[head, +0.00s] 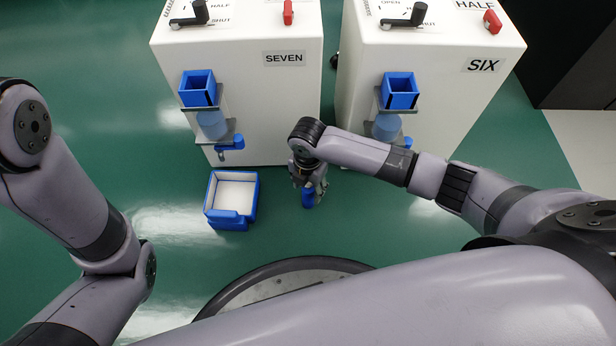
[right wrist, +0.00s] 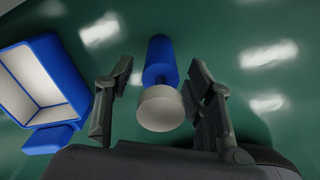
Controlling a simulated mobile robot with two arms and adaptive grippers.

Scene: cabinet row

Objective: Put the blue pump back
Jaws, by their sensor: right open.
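A blue cylinder with a round white end, which looks like the blue pump (right wrist: 160,62), lies between the spread fingers of my right gripper (right wrist: 160,100). Whether the pump stands on the green floor cannot be told. My left arm shows at the left, but its gripper is out of view.
A blue open box with a white inside (head: 209,196) sits on the floor left of the right gripper. White cabinets SEVEN (head: 240,90) and SIX (head: 450,95) stand behind, each with a bracket holding a blue square cup and bottle.

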